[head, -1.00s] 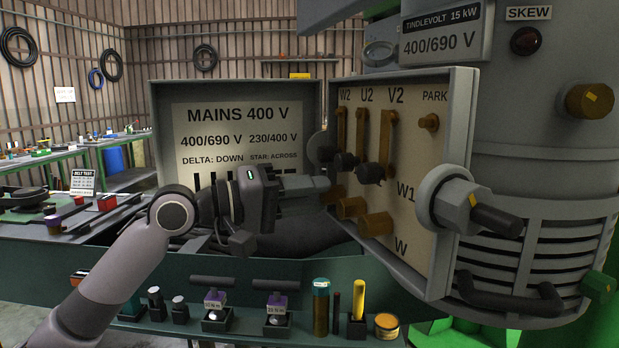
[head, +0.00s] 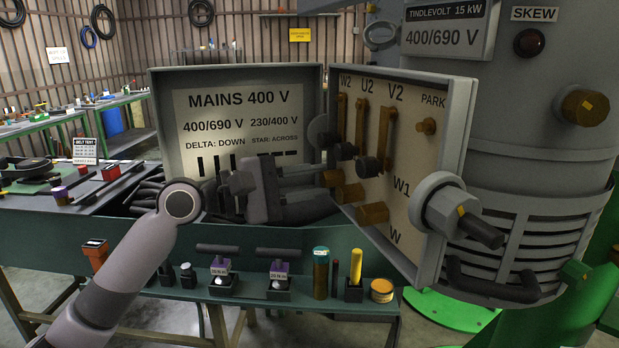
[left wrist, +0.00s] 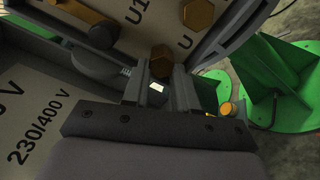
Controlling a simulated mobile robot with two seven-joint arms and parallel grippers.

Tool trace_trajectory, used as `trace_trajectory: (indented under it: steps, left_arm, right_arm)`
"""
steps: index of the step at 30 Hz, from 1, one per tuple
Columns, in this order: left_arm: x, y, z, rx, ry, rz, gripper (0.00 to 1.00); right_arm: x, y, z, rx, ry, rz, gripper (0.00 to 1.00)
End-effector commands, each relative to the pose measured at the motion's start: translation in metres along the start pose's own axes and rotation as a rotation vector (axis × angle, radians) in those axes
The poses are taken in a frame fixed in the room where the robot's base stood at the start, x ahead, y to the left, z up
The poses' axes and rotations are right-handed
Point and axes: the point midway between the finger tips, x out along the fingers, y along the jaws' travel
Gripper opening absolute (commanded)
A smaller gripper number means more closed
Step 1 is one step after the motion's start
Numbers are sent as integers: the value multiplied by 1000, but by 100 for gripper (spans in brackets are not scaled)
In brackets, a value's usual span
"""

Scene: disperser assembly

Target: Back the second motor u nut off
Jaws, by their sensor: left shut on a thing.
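The open terminal box (head: 410,170) on the motor has a cream board with W2, U2, V2 and PARK at the top and W1 and W lower down. Brass hex nuts stick out low on the board, including a middle one (head: 349,193) and one above W (head: 373,213). My left gripper (head: 324,178) reaches in from the left and is shut on the leftmost brass nut (head: 334,178). In the left wrist view this U nut (left wrist: 162,58) sits between the fingertips (left wrist: 166,82), beside the letter U. Its stud and thread are hidden. My right gripper is out of view.
The box lid (head: 250,85) with the MAINS 400 V chart stands open behind my left gripper. Brass link bars (head: 390,135) hang with dark knobs close by. A green shelf below holds purple-marked tools (head: 278,268), a bottle (head: 320,270) and an orange tin (head: 381,289).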

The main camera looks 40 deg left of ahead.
Motion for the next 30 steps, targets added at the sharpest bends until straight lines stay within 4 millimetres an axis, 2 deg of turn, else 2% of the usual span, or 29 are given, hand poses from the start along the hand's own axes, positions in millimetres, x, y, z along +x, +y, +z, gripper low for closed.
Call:
trace_trajectory:
  steps: [9,21,22,24,30]
  left_arm:
    - [0,-1,0,-68,-1,-1,0]
    - [0,-1,0,-71,-1,-1,0]
    - [0,-1,0,-70,-1,-1,37]
    - [0,-1,0,-70,-1,-1,53]
    - [0,-1,0,-70,-1,-1,53]
  right_arm:
    - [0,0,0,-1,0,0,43]
    - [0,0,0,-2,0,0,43]
    - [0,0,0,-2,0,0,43]
    - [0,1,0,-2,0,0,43]
    - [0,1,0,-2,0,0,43]
